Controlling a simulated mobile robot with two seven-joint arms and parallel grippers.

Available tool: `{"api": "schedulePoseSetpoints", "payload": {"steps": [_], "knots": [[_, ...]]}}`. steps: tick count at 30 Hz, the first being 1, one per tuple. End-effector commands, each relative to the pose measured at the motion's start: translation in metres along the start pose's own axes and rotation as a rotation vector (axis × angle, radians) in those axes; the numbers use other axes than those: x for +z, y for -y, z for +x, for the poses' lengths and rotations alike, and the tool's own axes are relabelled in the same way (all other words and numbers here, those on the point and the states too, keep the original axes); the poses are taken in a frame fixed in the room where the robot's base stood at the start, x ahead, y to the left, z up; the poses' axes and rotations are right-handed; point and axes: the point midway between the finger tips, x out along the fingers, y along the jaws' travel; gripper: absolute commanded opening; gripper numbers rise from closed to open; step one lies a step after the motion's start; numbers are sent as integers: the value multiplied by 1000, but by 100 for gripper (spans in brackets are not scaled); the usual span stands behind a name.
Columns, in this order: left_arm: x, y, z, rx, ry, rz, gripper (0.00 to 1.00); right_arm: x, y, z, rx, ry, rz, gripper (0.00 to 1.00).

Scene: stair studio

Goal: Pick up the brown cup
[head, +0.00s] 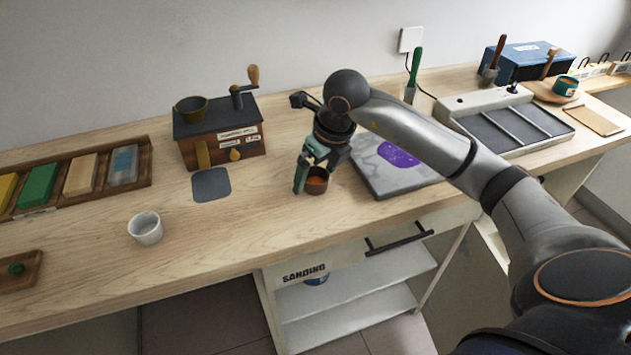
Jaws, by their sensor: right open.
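The brown cup (317,185) stands upright on the wooden counter, near its front edge and left of the grey slab. My right gripper (308,178) reaches down over it from above, with one finger at the cup's left side. The other finger is hard to make out behind or beside the cup. The jaws are open, and I cannot tell whether they touch the cup. The gripper hides part of the cup's upper back. My left gripper is not in view.
A white cup (146,229) stands to the left on the counter (250,222). A wooden grinder box (222,140) is behind a grey mat (212,185). The grey slab (372,181) with a purple patch lies close on the right. A handled drawer (400,239) is below.

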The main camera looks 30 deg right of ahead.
Motion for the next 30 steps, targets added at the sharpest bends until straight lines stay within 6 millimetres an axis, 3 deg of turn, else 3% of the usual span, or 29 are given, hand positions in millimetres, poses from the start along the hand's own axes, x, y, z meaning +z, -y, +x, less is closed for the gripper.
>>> {"api": "schedulePoseSetpoints", "payload": {"steps": [3, 10, 30], "knots": [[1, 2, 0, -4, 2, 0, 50, 0, 0, 9, 1, 0, 1, 100], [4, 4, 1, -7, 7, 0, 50, 0, 0, 10, 0, 1, 0, 99], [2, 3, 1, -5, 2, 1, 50, 0, 0, 9, 0, 1, 0, 24]]}}
